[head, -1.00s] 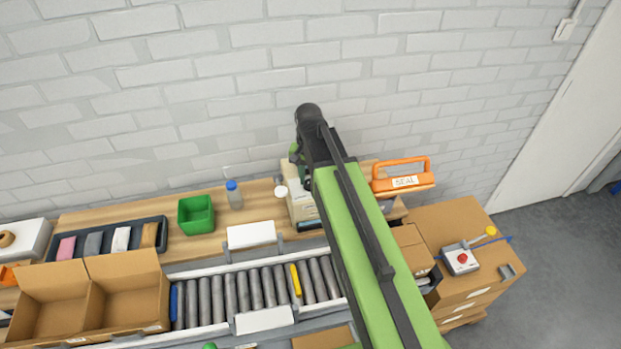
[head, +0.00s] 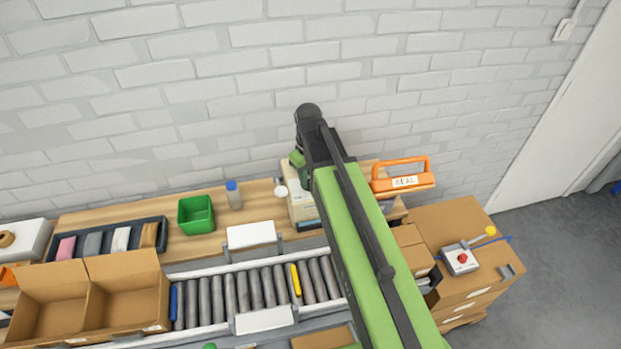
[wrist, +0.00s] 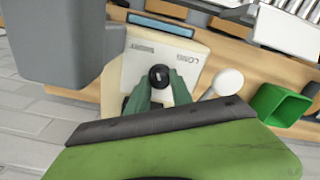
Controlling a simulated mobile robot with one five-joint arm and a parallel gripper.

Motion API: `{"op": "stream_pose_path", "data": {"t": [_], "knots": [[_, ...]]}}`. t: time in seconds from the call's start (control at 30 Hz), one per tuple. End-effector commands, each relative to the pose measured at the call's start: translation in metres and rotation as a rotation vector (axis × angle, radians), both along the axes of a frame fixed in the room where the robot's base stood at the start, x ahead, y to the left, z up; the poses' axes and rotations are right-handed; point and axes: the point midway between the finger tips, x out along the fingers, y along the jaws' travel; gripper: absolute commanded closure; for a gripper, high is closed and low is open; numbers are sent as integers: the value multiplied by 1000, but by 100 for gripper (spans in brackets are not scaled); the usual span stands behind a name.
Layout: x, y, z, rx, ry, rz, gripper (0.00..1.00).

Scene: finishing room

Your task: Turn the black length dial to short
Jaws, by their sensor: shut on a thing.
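The black length dial (wrist: 159,74) sits on the face of a cream machine (wrist: 186,75). The words LONG and SHORT are printed beside it, upside down in the wrist view. The green fingers of my gripper (wrist: 160,88) are shut on the dial, one on each side. A small pale mark shows on the dial, but I cannot tell which word it points to. In the head view the cream machine (head: 302,207) stands on the wooden bench against the wall. There, my arm hides the dial and most of the gripper.
A white round disc (wrist: 228,81) is beside the machine. A green bin (head: 196,214) and a blue-capped bottle (head: 234,195) stand to its left. An orange SEAL tool (head: 403,180) is to its right. A roller conveyor (head: 240,291) runs in front.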

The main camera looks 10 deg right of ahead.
Motion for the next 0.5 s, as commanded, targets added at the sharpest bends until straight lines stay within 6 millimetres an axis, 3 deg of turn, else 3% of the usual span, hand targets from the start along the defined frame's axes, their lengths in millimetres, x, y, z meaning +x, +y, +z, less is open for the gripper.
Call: {"op": "stream_pose_path", "data": {"t": [0.5], "knots": [[-2,0,-1,-1,5,293,100]]}}
